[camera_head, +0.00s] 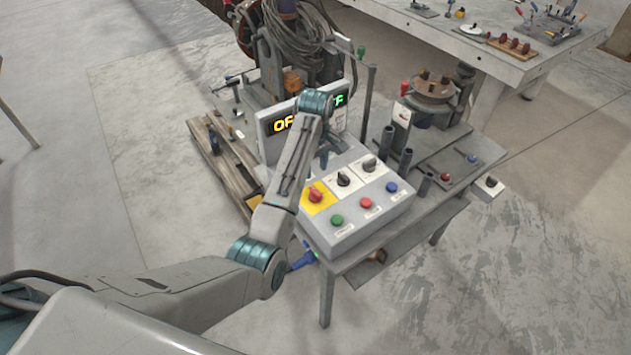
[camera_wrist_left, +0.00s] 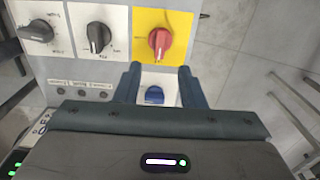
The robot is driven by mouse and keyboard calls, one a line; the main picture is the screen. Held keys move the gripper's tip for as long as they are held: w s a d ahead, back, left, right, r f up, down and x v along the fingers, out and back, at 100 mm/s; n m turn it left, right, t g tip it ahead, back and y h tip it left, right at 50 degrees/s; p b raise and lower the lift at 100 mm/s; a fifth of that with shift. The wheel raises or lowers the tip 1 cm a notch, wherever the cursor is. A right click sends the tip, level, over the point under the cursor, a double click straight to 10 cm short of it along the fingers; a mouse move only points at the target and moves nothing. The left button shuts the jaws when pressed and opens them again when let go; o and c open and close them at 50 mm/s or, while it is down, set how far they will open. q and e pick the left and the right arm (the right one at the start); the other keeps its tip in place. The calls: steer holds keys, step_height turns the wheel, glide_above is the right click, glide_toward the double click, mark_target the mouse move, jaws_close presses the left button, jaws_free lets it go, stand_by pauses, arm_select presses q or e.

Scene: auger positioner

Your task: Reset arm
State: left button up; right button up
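The grey control box (camera_head: 355,200) stands on a metal bench. Its top has a red knob (camera_head: 315,195) on a yellow plate and two black knobs (camera_head: 344,180) on white plates. My left arm reaches over the box, with the left gripper (camera_head: 326,150) low behind the knobs, mostly hidden by the wrist. In the left wrist view the fingers of this gripper (camera_wrist_left: 160,70) are apart. A blue piece (camera_wrist_left: 154,95) on a white plate shows between them; contact cannot be told. The red knob (camera_wrist_left: 160,42) is just beyond the fingertips. My right gripper is out of view.
Green, red and blue push buttons (camera_head: 365,202) line the front of the box. A display (camera_head: 277,124) behind it shows partly covered yellow and green letters. Upright tubes (camera_head: 387,140) and a round fixture (camera_head: 434,91) stand to the right. Open concrete floor lies at the left.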

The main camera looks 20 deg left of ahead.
arm_select(q)
steer(key=shift+r, duration=0.9)
